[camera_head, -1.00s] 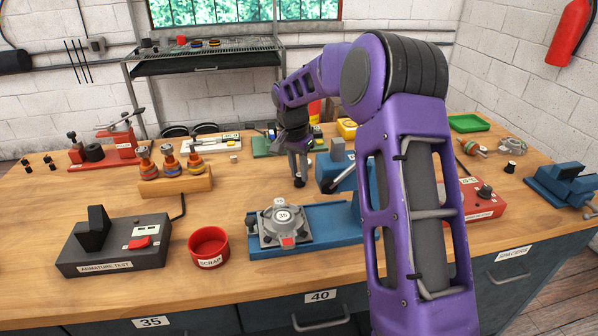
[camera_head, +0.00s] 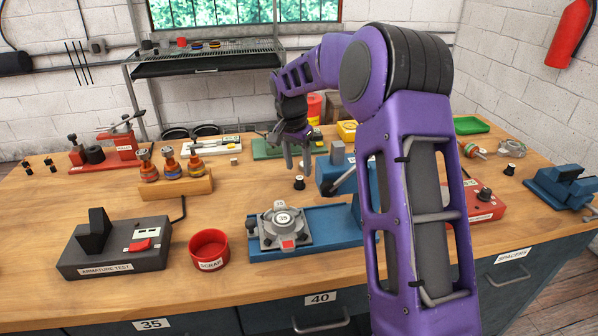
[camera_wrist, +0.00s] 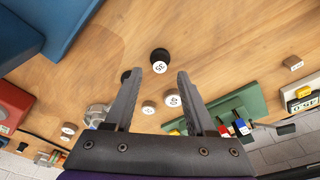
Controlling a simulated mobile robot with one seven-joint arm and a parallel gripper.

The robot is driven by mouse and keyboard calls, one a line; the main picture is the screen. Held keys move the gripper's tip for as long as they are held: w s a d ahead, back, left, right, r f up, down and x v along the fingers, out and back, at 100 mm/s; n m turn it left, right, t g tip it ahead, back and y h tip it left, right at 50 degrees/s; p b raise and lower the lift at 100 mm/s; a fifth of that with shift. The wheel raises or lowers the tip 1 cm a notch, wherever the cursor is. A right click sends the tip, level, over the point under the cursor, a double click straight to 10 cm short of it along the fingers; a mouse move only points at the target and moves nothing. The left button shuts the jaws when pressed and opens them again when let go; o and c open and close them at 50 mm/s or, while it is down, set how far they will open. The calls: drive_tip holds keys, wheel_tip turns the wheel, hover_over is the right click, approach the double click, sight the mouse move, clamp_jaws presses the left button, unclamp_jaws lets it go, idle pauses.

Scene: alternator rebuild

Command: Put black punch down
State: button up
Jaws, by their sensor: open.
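The black punch (camera_head: 299,183) stands on the wooden bench behind the blue fixture, small and dark with a pale end. In the wrist view, a black round piece with a white label reading 35 (camera_wrist: 159,56), which looks like the punch, lies beyond and between the fingertips. My gripper (camera_head: 297,158) is just above the punch, apart from it, fingers pointing down. The wrist view shows my gripper (camera_wrist: 160,75) open, with nothing held between its fingers.
The blue fixture (camera_head: 335,222) with a grey housing (camera_head: 283,222) is in front, and a blue press block (camera_head: 338,178) stands close right. A wooden stand (camera_head: 170,188) with several rotors is at left. A red scrap bin (camera_head: 209,248) is front left. The bench left of the punch is clear.

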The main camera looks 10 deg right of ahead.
wheel_tip(320, 180, up, 9)
drive_tip(key=s, duration=0.1)
drive_tip(key=shift+a+f+p, duration=0.15)
drive_tip(key=shift+a+p, duration=0.3)
drive_tip(key=shift+w+a, duration=0.1)
